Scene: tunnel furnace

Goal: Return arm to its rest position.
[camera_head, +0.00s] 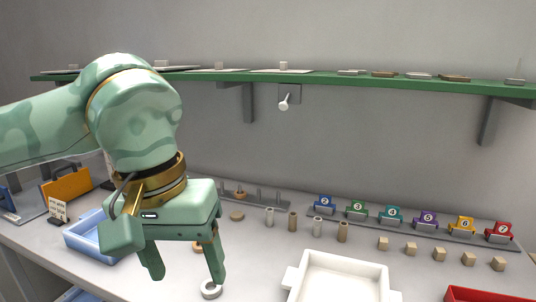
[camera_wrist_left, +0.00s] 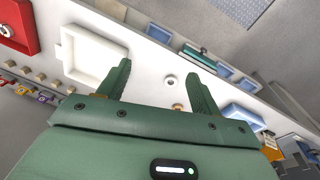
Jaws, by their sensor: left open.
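My left arm comes in from the left in the head view, large and green with a gold wrist ring. My left gripper (camera_head: 184,272) points down above the left part of the table, with its two fingers apart and nothing between them. In the left wrist view the open fingers of my left gripper (camera_wrist_left: 160,82) show again. A white ring (camera_head: 211,289) lies on the table near the right fingertip; it also shows in the wrist view (camera_wrist_left: 171,81). My right gripper is in neither view.
A white tray (camera_head: 345,262) stands right of my gripper and a blue tray (camera_head: 84,240) is partly hidden behind it. Numbered coloured holders (camera_head: 392,214), small wooden blocks (camera_head: 411,248) and several cylinders (camera_head: 292,221) stand farther back. A green shelf (camera_head: 330,79) runs above the table.

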